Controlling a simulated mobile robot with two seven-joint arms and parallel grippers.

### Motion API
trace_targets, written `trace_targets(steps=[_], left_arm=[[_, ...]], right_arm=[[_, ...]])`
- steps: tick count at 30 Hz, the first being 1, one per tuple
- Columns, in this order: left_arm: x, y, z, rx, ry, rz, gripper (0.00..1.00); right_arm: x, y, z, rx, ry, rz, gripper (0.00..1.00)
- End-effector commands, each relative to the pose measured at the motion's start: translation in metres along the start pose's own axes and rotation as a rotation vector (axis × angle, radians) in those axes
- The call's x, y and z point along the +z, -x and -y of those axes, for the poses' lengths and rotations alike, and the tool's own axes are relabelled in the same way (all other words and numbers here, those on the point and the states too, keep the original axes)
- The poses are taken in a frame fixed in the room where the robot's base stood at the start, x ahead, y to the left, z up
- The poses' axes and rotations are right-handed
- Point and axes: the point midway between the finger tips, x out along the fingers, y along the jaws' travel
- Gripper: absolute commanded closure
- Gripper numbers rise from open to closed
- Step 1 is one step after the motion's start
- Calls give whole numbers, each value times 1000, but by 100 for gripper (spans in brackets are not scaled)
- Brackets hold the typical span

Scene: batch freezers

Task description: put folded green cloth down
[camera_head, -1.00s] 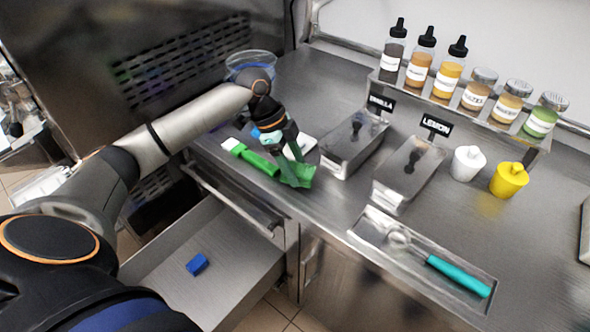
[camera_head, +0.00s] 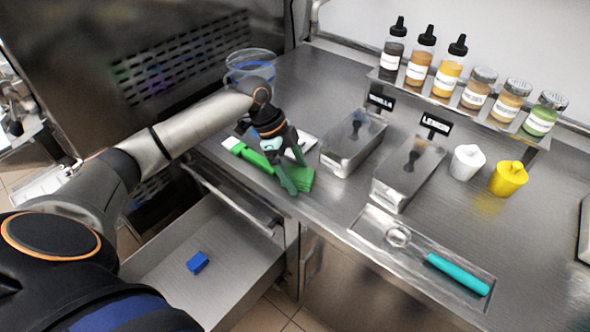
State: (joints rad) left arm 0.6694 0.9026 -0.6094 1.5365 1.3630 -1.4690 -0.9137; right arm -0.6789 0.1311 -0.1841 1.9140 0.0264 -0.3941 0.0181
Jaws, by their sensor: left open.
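The folded green cloth (camera_head: 304,177) lies on the steel counter near its front edge, partly hidden by my fingers. My left gripper (camera_head: 290,178) is open, with its fingertips right at the cloth; I cannot tell whether they touch it. My right gripper is not in view.
A green-handled tool with a white end (camera_head: 250,155) lies left of the cloth. Metal tubs labelled vanilla (camera_head: 345,155) and lemon (camera_head: 400,185) stand to the right. A scoop with a teal handle (camera_head: 458,273) rests in a tray. An open drawer (camera_head: 165,270) below holds a blue block (camera_head: 197,263).

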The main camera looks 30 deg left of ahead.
Motion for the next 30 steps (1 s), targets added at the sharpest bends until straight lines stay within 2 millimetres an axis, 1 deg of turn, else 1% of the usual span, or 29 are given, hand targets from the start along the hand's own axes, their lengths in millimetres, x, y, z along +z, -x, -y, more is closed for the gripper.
trace_targets(steps=[2, 5, 8, 15, 19, 24, 30], left_arm=[[-1, 3, 0, -1, 0, 0, 6], [-1, 13, 1, -3, 2, 0, 6], [-1, 32, 1, -5, 0, 0, 6], [-2, 84, 1, -4, 0, -1, 6], [-2, 106, 1, -4, 0, -1, 6], [-2, 121, 1, -1, 0, -1, 6], [-1, 124, 0, 0, 0, 0, 6]], right_arm=[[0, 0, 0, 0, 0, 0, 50], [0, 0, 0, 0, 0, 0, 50], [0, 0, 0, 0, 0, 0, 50], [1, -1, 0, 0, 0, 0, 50], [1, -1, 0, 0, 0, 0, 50], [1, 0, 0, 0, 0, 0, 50], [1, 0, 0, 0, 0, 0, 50]])
